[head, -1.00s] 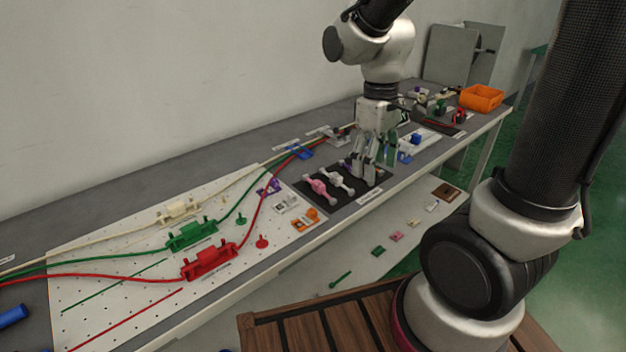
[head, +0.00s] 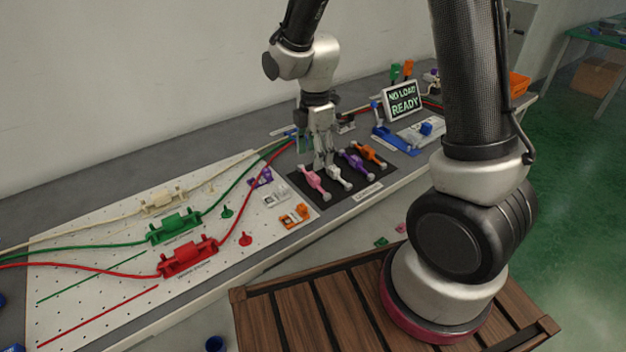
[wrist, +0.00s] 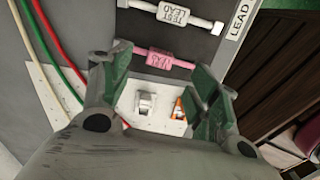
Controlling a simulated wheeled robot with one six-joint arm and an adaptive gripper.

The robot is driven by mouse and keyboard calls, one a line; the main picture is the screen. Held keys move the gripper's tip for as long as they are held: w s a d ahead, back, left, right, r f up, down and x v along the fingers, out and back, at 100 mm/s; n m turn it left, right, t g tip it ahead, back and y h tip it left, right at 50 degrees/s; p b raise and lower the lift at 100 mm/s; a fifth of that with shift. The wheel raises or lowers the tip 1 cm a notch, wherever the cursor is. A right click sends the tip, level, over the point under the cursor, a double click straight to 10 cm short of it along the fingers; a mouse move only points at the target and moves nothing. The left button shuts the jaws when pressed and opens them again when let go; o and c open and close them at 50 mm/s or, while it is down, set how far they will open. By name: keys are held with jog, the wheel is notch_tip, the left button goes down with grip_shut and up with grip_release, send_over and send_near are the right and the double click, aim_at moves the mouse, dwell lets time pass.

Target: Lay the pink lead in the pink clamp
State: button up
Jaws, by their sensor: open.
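The pink lead (head: 313,182) lies on a black mat (head: 332,197), the leftmost of several labelled leads there. In the wrist view the pink lead (wrist: 165,59) lies crosswise between the fingertips. My gripper (head: 323,160) is open and empty above the pink and white leads; in the wrist view its fingers (wrist: 162,70) stand wide apart. I cannot make out a pink clamp on the bench. A small pink item (head: 401,227) lies low beyond the bench's front edge, too small to identify.
The white lead (head: 339,177) lies close beside the pink one; purple (head: 356,164) and orange (head: 370,154) leads lie farther right. A pegboard (head: 110,240) with cream, green and red clamps and cables is at left. A small orange holder (head: 294,215) stands near the mat.

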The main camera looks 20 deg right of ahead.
aim_at(313, 175)
jog(key=f, duration=0.6)
jog(key=shift+s+a+f, duration=0.1)
jog(key=shift+a+f, duration=0.1)
jog(key=shift+a, duration=0.05)
jog(key=c, duration=1)
